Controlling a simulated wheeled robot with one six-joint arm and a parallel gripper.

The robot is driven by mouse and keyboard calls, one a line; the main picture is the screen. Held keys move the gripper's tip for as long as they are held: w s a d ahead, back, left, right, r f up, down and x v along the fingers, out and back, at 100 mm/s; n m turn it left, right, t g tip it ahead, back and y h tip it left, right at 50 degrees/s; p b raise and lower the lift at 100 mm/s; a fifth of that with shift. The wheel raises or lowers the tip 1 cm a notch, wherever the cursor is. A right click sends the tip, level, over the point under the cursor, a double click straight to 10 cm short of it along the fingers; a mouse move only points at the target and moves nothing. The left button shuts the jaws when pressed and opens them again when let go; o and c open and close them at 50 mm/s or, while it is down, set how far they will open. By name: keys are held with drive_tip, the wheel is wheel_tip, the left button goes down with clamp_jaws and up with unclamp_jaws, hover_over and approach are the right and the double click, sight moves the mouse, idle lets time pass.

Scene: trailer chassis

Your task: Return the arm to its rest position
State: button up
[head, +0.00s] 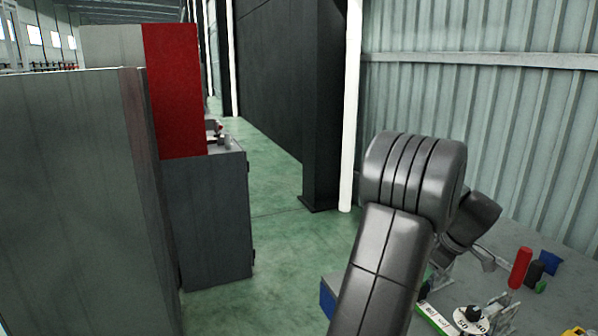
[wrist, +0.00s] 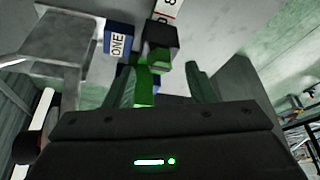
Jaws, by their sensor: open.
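My arm (head: 385,260) rises in the head view, bent at a thick ribbed joint, and its far end reaches down to the right over a grey worktop (head: 530,240). The end of the arm is largely hidden behind my own links in that view. In the wrist view my gripper (wrist: 172,88) has its two fingers apart, with nothing clearly held between them. A dark block with a green end (wrist: 160,42) shows beyond the fingers, and a blue block marked "ONE" (wrist: 118,40) sits to its left.
On the worktop stand a red cylinder (head: 520,267), a blue item (head: 548,262) and a white dial-like part (head: 475,318). A grey cabinet (head: 210,220) and red panel (head: 172,90) stand left. Green floor (head: 285,245) is clear between. A dark column (head: 322,120) stands behind.

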drive_tip(key=shift+x, duration=1.1)
drive_tip(key=m, duration=0.2)
drive_tip(key=shift+s+a+r+m+t+h+p, duration=0.1)
drive_tip(key=shift+s+r+m+t+h+p, duration=0.05)
drive_tip(key=shift+m+t+h+p, duration=0.2)
drive_tip(key=m+h+p, duration=0.1)
drive_tip(key=m, duration=0.2)
drive_tip(key=shift+a+t+p, duration=0.1)
drive_tip(key=shift+t+p, duration=0.25)
drive_tip(key=m+h+p, duration=0.2)
drive_tip(key=m+p, duration=0.3)
drive_tip(key=shift+a+m, duration=0.15)
drive_tip(key=shift+m, duration=0.2)
drive_tip(key=shift+m+h+p, duration=0.6)
drive_tip(key=shift+m+h, duration=0.15)
drive_tip(key=shift+m, duration=0.85)
drive_tip(key=shift+a+m+g+h+b, duration=0.1)
drive_tip(key=shift+m+g+h+b, duration=0.25)
drive_tip(key=shift+m, duration=0.65)
drive_tip(key=shift+m, duration=0.3)
drive_tip(key=shift+m+g+b, duration=0.25)
drive_tip(key=shift+m+b, duration=0.05)
